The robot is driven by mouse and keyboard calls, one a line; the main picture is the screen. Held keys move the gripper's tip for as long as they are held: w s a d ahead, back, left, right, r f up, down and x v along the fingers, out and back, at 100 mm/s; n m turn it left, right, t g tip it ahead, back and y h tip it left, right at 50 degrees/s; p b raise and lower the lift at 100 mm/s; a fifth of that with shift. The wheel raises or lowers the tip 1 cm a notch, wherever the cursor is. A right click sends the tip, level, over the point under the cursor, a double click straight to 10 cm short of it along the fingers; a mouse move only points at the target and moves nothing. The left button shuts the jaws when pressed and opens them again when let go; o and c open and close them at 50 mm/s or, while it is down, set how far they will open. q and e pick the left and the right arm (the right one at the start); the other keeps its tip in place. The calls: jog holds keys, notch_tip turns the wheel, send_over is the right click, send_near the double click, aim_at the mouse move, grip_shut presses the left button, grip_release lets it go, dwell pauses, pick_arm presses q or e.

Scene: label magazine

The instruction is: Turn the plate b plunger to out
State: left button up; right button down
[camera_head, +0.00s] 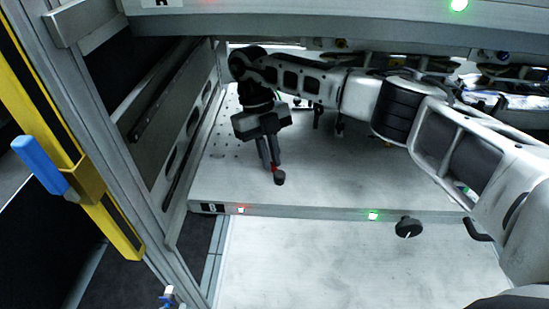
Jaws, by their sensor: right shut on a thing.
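The plate b (330,190) is a pale shelf plate with a small dark label (212,208) at its front left edge. My right gripper (270,163) reaches in from the right and points down near the plate's front left. It is shut on the plunger (279,178), which has a small black knob and a bit of red stem showing by the fingertips. The fingers hide part of the plunger, and I cannot tell how it is turned. My left gripper is not in view.
A red light (241,210) and a green light (373,216) glow on the plate's front edge. A round black knob (408,227) with a white mark is at the front right. An upper shelf (300,30) hangs above my arm. A frame post (100,130) and yellow rail (95,205) stand left.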

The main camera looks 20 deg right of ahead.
jog(key=n, duration=0.1)
jog(key=a+n+h, duration=0.1)
jog(key=n, duration=0.1)
jog(key=shift+s+t+b, duration=0.15)
jog(key=shift+t+b, duration=0.15)
jog(key=shift+b, duration=0.1)
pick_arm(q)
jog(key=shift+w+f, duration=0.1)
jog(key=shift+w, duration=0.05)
pick_arm(e)
jog(key=shift+s+a+n+h, duration=0.15)
jog(key=shift+a+n+h, duration=0.15)
jog(key=shift+n, duration=0.6)
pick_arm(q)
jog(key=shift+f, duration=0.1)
pick_arm(e)
jog(key=c, duration=1.5)
grip_release()
